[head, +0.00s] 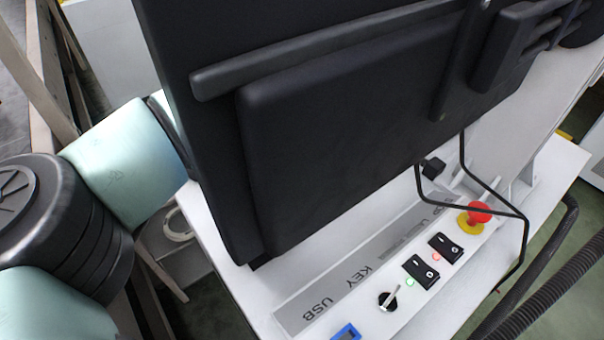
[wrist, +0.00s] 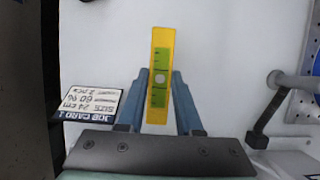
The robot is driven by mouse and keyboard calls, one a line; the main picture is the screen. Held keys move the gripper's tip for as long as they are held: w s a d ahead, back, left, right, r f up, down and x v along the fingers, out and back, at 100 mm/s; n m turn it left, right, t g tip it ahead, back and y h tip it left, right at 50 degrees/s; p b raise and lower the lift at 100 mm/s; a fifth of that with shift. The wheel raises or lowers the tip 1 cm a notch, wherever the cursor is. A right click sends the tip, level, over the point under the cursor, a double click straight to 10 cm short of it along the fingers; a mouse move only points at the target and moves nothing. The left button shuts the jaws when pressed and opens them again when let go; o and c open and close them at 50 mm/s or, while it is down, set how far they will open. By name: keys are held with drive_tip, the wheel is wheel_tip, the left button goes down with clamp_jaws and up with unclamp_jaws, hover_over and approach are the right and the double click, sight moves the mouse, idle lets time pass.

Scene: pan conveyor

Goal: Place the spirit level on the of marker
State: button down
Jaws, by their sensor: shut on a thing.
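The spirit level (wrist: 161,40) is a yellow bar with a green vial strip, and it shows in the wrist view. My gripper (wrist: 160,75) is shut on it, with one blue-grey finger on each side. The level points away from the gripper over a white surface (wrist: 225,55); I cannot tell whether it touches that surface. I cannot make out a marker in either view. The head view shows neither the level nor my gripper.
A printed job card (wrist: 88,102) lies left of the gripper. A grey bracket (wrist: 285,85) and a perforated panel (wrist: 307,50) stand at right. In the head view, a large black panel (head: 340,130) blocks much of the scene, above a control strip with a red stop button (head: 479,211).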

wheel_tip(320, 180, down, 8)
drive_tip(key=shift+f+b, duration=0.25)
drive_tip(key=shift+b, duration=0.65)
drive_tip(key=shift+r, duration=0.1)
drive_tip(key=c, duration=0.6)
unclamp_jaws()
